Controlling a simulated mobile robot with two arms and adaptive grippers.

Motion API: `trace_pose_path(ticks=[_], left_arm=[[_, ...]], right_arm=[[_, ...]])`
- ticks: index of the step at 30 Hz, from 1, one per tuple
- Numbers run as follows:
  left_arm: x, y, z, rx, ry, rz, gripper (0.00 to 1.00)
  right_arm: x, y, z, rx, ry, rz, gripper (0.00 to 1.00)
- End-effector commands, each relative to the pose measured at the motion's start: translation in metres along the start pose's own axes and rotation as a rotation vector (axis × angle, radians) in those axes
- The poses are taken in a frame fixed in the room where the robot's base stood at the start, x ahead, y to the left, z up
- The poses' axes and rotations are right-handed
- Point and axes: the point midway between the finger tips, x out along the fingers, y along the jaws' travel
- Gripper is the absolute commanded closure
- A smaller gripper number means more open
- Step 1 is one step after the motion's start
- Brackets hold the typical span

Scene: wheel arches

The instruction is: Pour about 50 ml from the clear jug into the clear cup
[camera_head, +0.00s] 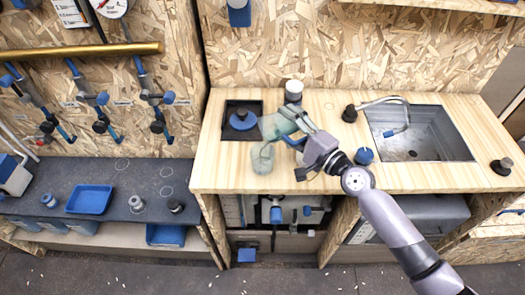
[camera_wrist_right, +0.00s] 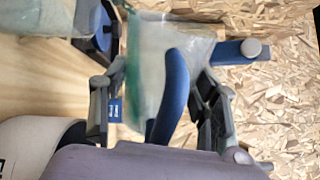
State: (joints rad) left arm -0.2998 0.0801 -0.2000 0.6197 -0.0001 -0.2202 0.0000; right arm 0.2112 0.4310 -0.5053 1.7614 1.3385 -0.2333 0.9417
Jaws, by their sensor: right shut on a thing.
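The clear jug (camera_head: 278,124), greenish with a blue handle, is tilted with its mouth end to the left, above the wooden counter. My right gripper (camera_head: 302,132) is shut on it at the handle side. In the right wrist view the jug (camera_wrist_right: 150,65) and its blue handle (camera_wrist_right: 172,92) lie between the fingers of my right gripper (camera_wrist_right: 160,100). The clear cup (camera_head: 262,159) stands upright on the counter, just below and left of the jug's mouth. I cannot make out a stream or the liquid level. My left gripper is not in view.
A small blue object (camera_head: 363,155) sits right of my gripper, before the sink (camera_head: 425,140). The counter's front left is clear.

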Motion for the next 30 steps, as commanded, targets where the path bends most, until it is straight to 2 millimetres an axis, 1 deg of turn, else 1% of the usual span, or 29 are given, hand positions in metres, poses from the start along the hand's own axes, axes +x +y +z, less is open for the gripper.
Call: trace_pose_path(ticks=[30], left_arm=[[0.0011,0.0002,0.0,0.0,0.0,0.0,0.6]], right_arm=[[0.0004,0.0003,0.0015,-0.067,-0.001,-0.001,0.76]])
